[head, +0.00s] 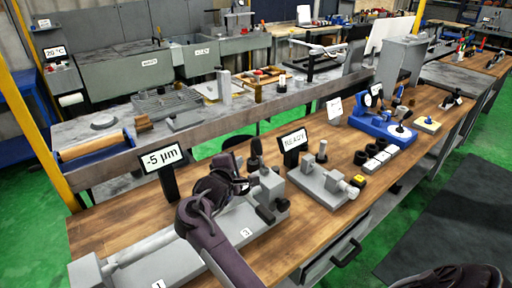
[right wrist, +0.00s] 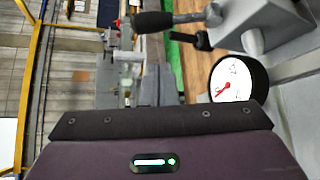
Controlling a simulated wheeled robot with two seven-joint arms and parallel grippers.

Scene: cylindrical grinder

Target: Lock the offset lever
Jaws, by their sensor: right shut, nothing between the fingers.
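The right wrist view shows a black-handled lever (right wrist: 155,22) on a grey hub at the top, apart from my gripper's body. I cannot tell which lever is the offset lever. My right gripper is shut and empty, above the fixture. A round dial (right wrist: 232,82) with a red needle shows beside it in the wrist view. My left gripper is out of view.
A "-5 µm" sign (head: 163,158) stands behind the fixture and a "READY" sign (head: 293,141) to its right. A grey block fixture (head: 322,183) and a blue gauge stand (head: 388,128) stand farther right. Bare wood lies at the bench's left.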

